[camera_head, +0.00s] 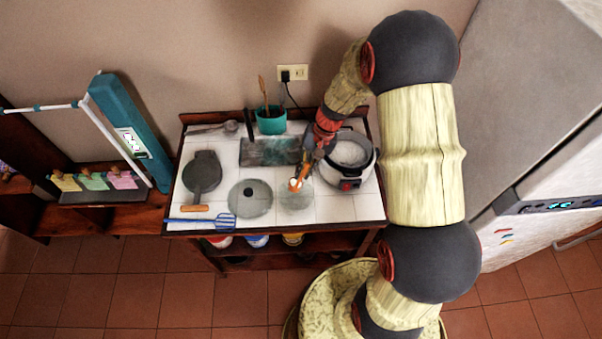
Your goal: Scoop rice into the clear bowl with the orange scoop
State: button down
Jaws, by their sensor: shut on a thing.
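The rice cooker (351,186) stands open at the right of the white-tiled table, with white rice (349,153) inside. The clear bowl (296,202) sits on the tiles to its left, faint against them. My gripper (303,172) reaches down from the upper right and is shut on the orange scoop (296,184). The scoop's head is over the far part of the bowl, with something white on it. Its height above the bowl is hard to tell, and the fingers are small and partly hidden.
A round lid (250,198) lies left of the bowl, near a blue slotted spatula (224,221). A dark pan (202,173), a dark rectangular board (270,151) and a teal utensil pot (271,121) are further off. The fridge (545,150) stands at the right.

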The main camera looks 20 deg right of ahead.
jog(key=s+d+f+t+y+b, duration=0.2)
jog(key=d+f+t+y+b, duration=0.1)
jog(key=b, duration=0.8)
jog(key=s+d+f+m+t+y+b, duration=0.1)
jog(key=f+y+b, duration=0.4)
jog(key=b, duration=0.6)
jog(key=s+d+t+y, duration=0.1)
jog(key=d+t, duration=0.1)
jog(key=shift+s+f+t+y, duration=0.3)
jog(key=shift+f+y, duration=0.1)
jog(key=shift+r, duration=0.1)
dwell(0.5)
